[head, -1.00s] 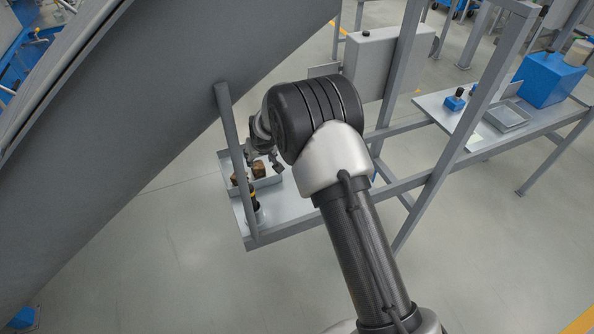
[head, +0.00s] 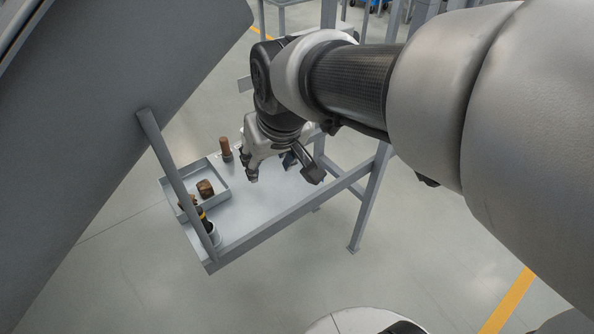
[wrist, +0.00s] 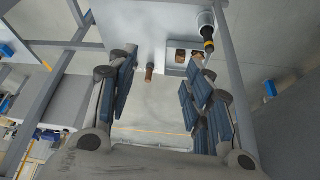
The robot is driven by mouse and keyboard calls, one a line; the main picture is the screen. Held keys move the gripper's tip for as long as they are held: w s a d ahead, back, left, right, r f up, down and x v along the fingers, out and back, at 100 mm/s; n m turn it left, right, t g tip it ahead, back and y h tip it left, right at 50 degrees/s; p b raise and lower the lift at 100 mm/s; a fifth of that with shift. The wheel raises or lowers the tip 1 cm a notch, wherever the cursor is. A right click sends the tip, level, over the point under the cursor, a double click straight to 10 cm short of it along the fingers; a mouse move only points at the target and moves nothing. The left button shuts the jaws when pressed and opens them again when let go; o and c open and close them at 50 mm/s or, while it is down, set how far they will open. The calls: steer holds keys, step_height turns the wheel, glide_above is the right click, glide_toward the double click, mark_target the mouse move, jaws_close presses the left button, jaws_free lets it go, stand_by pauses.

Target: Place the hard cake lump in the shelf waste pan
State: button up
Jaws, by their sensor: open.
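The grey waste pan (head: 223,190) sits at the left end of the shelf. A brown, blocky lump (head: 205,188) lies inside it. A second brown lump (head: 186,203) is in the pan's near left part, partly hidden by a slanted post. I cannot tell which is the hard cake lump. Both lumps also show in the wrist view, one at the left (wrist: 181,55) and one at the right (wrist: 197,55). My gripper (head: 283,177) is open and empty, above the shelf and to the right of the pan, apart from both lumps.
A brown upright cylinder (head: 226,149) stands just beyond the pan. A black and yellow object in a pale cup (head: 207,224) stands near the shelf's front left corner. The slanted post (head: 178,187) crosses before the pan. The shelf's middle (head: 255,208) is bare.

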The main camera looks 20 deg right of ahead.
steer(key=s+d+f+m, duration=0.1)
steer(key=s+d, duration=0.2)
steer(key=s, duration=1.3)
steer(key=shift+s+f+h, duration=0.2)
steer(key=shift+s+h, duration=0.1)
steer(key=shift+d, duration=0.1)
steer(key=shift+c, duration=0.2)
